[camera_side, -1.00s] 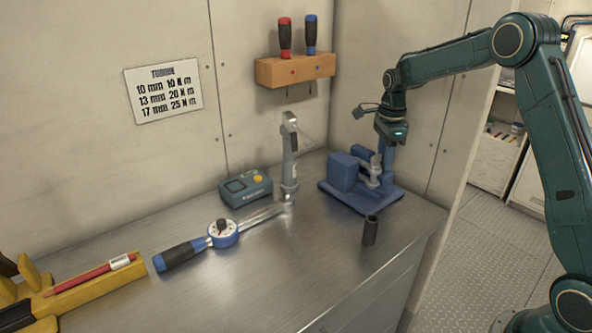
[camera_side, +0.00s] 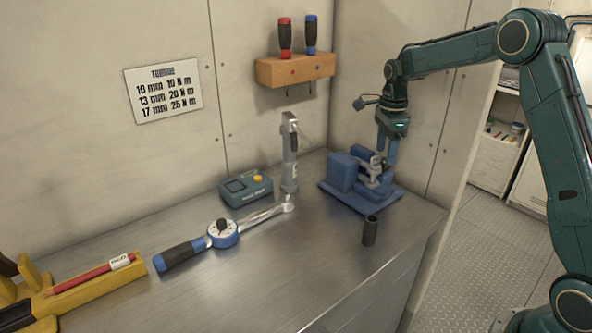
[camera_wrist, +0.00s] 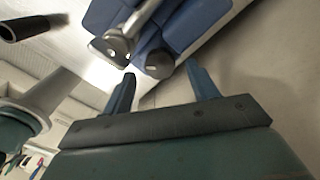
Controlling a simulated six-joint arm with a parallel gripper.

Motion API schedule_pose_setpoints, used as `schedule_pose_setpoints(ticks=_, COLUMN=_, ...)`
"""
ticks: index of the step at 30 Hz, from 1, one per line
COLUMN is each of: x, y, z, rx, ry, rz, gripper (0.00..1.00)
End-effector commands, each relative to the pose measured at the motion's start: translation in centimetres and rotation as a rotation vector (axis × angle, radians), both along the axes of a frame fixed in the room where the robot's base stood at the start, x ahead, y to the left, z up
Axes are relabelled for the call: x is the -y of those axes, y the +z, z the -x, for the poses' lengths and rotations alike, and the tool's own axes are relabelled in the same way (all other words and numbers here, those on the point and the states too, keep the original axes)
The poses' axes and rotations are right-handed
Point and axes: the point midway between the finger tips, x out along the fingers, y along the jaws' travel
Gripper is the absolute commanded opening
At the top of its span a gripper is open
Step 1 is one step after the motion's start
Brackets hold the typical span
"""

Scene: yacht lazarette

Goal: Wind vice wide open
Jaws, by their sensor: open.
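The blue vice (camera_side: 343,172) stands on its base plate at the right rear of the metal bench. Its metal handle and screw end (camera_side: 373,174) face right and front. I cannot tell how wide its jaws are. My gripper (camera_side: 388,163) points down just behind and right of the handle, its fingers open. In the wrist view the two blue fingers reach toward the vice, and the gap between their tips (camera_wrist: 160,72) lies by the round screw end. The grey metal handle (camera_wrist: 117,45) shows beside it there. Nothing is seen held; whether a finger touches the handle is unclear.
A dark socket (camera_side: 370,231) stands upright in front of the vice. A torque wrench (camera_side: 185,253), a teal meter (camera_side: 246,188) and an upright grey tool (camera_side: 289,160) are to the left. A wooden screwdriver rack (camera_side: 296,70) hangs above. The front bench middle is clear.

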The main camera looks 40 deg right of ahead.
Motion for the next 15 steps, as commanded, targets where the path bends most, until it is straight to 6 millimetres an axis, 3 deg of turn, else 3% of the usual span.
schedule_pose_setpoints(ticks=15, x=0.0, y=8.6, z=-0.1, rx=0.005, ry=0.001, rz=0.002, gripper=0.59)
